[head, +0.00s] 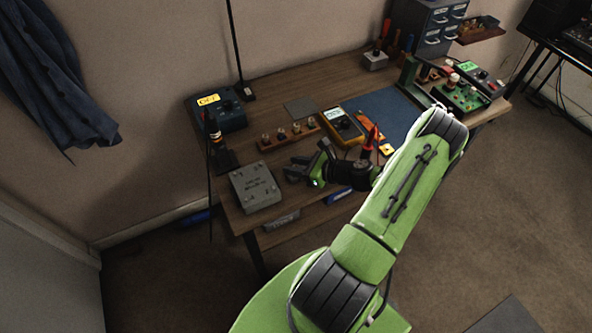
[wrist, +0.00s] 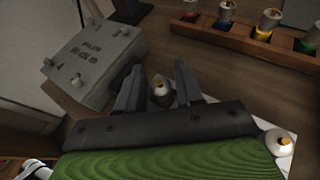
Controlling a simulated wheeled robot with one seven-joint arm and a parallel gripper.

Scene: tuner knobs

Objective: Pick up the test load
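My gripper (head: 305,172) is low over the front of the workbench, to the right of the grey box. In the wrist view its two dark fingers (wrist: 159,82) are spread apart. Between them is a small dark grey fitting with a metal top and a brass pin (wrist: 161,93), which looks like the test load. Its lower part is hidden by my gripper, and I cannot tell whether a finger touches it.
A grey box with raised posts (head: 256,186) stands left of my gripper. A wooden rack (head: 289,137) with several colour-banded fittings lies behind. A yellow meter (head: 342,127) is behind to the right, and a blue OFF unit (head: 218,112) at the back left.

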